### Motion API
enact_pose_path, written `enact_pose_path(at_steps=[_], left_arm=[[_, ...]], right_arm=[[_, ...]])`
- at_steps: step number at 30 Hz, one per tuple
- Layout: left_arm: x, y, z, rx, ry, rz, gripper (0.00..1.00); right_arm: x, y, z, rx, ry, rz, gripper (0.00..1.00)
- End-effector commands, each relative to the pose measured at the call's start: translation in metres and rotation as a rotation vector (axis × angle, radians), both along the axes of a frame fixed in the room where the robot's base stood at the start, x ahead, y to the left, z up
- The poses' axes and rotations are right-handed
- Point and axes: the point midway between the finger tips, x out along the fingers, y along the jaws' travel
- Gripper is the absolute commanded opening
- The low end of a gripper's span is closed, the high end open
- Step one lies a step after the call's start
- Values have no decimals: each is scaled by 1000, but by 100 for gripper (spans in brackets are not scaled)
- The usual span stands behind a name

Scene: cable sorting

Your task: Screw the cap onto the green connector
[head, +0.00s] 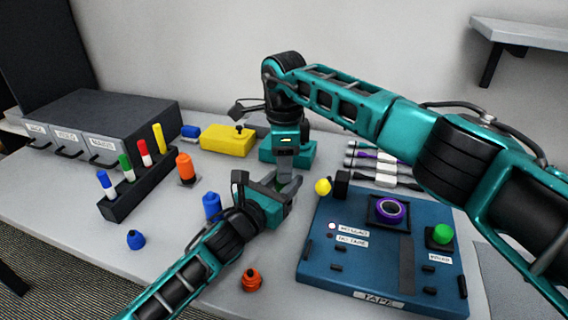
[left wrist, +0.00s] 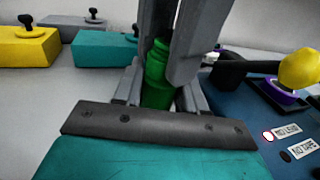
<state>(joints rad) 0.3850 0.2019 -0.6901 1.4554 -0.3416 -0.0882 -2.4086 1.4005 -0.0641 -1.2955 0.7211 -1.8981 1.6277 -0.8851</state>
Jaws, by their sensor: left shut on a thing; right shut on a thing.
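The green connector (left wrist: 157,80) is upright between the fingers of my left gripper (head: 281,193), which is shut on it; it is mostly hidden in the head view. My right gripper (head: 289,172) comes down from above, directly over my left one. In the left wrist view, the right gripper's grey fingers (left wrist: 178,45) close around the top of the connector. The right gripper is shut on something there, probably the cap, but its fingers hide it. I cannot tell whether cap and connector touch.
A blue connector (head: 211,206) and an orange connector (head: 185,168) stand left. A blue cap (head: 135,239) and an orange cap (head: 251,280) lie in front. A marker rack (head: 140,196), a yellow box (head: 226,139) and a blue panel (head: 330,265) surround the grippers. The front table is mostly clear.

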Motion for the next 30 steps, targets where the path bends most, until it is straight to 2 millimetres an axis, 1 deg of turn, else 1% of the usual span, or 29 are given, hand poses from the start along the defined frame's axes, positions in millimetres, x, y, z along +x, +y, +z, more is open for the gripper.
enact_pose_path(at_steps=[2, 5, 12, 16, 18, 21, 29, 30], left_arm=[[0, 0, 0, 1, 1, 1, 0], [0, 0, 0, 1, 1, 1, 0], [0, 0, 0, 1, 1, 1, 0], [0, 0, 0, 1, 1, 1, 0], [0, 0, 0, 1, 1, 1, 0], [0, 0, 0, 1, 1, 1, 0], [0, 0, 0, 1, 1, 1, 0], [0, 0, 0, 1, 1, 1, 0]], right_arm=[[0, 0, 0, 0, 0, -50, 0], [0, 0, 0, -1, 0, -186, 0], [0, 0, 0, -1, 0, -616, 0], [0, 0, 0, 0, 1, -785, 0], [0, 0, 0, 0, 1, -840, 0], [0, 0, 0, 1, 2, -877, 0], [0, 0, 0, 1, 2, -880, 0], [0, 0, -1, 1, 2, -880, 34]])
